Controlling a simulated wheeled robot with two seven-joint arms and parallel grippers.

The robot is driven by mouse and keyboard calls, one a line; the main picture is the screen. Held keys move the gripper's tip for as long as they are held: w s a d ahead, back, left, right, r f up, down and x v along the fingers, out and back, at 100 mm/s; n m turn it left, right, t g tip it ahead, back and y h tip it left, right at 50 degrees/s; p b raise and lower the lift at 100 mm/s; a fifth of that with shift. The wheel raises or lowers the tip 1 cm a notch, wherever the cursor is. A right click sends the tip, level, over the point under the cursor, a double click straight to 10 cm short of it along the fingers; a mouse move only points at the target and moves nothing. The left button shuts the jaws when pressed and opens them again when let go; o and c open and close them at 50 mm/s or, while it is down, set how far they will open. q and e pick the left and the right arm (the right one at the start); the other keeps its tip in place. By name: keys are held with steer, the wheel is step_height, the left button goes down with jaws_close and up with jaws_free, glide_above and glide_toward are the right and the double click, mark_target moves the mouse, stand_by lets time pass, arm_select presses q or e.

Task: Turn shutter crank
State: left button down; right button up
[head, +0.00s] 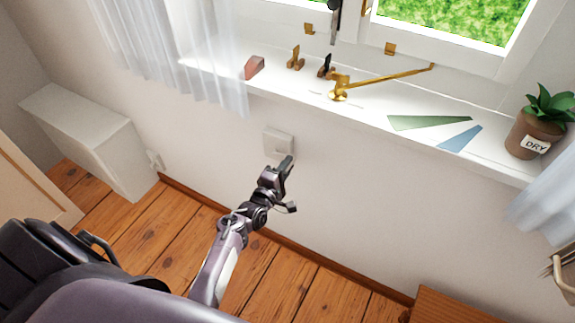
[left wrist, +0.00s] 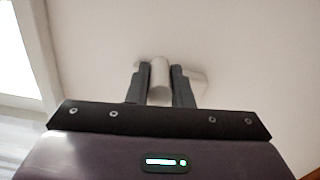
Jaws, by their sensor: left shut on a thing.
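The shutter crank (head: 277,142) is a white unit on the wall below the window sill. My left gripper (head: 287,163) is at its lower right side, and its fingers cover part of it in the head view. In the left wrist view, a pale round crank knob (left wrist: 159,82) stands between the two dark fingers of my left gripper (left wrist: 160,88). The fingers are shut on the knob from both sides. The crank's arm behind the knob is mostly hidden. My right gripper is not in view.
The sill (head: 365,115) above holds a brass window stay (head: 385,80), a pink block (head: 254,66), green and blue flat pieces and a potted plant (head: 539,125). A sheer curtain (head: 180,50) hangs at left. A white cabinet (head: 90,135) stands left; wall right of my gripper is clear.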

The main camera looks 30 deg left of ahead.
arm_select(q)
steer(key=a+r+n+p, duration=0.5)
steer(key=a+n+p, duration=0.2)
steer(key=n, duration=0.7)
steer(key=shift+w+a+r+n+p, duration=0.2)
steer(key=shift+a+n+p, duration=0.15)
steer(key=shift+p, duration=0.4)
